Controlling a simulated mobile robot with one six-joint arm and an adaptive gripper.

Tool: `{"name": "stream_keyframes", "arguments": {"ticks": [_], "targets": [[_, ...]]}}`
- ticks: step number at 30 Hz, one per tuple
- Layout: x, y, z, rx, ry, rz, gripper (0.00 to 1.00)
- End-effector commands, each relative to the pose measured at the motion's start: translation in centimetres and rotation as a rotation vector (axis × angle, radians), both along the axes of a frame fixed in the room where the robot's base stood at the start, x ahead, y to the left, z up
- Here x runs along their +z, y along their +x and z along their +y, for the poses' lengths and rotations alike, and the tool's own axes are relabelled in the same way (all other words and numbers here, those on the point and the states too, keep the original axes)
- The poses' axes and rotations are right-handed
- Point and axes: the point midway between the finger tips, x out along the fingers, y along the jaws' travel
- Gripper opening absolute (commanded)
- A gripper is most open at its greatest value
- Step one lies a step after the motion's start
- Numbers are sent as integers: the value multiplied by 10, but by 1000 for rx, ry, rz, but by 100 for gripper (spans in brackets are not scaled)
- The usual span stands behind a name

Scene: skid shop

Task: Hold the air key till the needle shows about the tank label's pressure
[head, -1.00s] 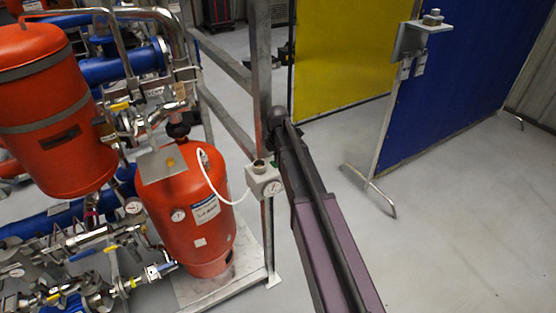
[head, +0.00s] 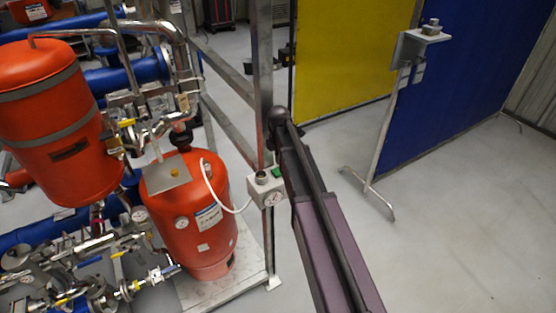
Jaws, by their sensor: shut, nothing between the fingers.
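The orange tank (head: 203,250) stands upright on a pale skid plate at the left. Its white and blue label (head: 208,216) faces me, but the writing is too small to read. A small gauge (head: 182,223) sits on the tank front. A grey control box (head: 257,191) is beside the frame post, joined to the tank by a white hose (head: 215,192). It has a green key (head: 278,171), a dark round fitting (head: 262,177) on top and a white-faced gauge (head: 273,199); its needle cannot be read. My arm passes close by the box; my gripper does not show.
A metal frame post (head: 264,60) rises behind the box. A larger orange vessel (head: 60,150), blue pipes and valves crowd the left. Yellow (head: 345,55) and blue (head: 455,90) panels stand behind; a panel foot (head: 368,190) reaches onto the floor. Floor at the right is clear.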

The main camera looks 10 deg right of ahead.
Motion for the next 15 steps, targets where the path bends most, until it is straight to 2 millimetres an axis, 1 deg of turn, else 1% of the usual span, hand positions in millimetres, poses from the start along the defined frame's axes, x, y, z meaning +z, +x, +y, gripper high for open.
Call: {"name": "stream_keyframes", "arguments": {"ticks": [1,15], "targets": [[9,0,0,0,0,0,0],[47,0,0,0,0,0,0]]}}
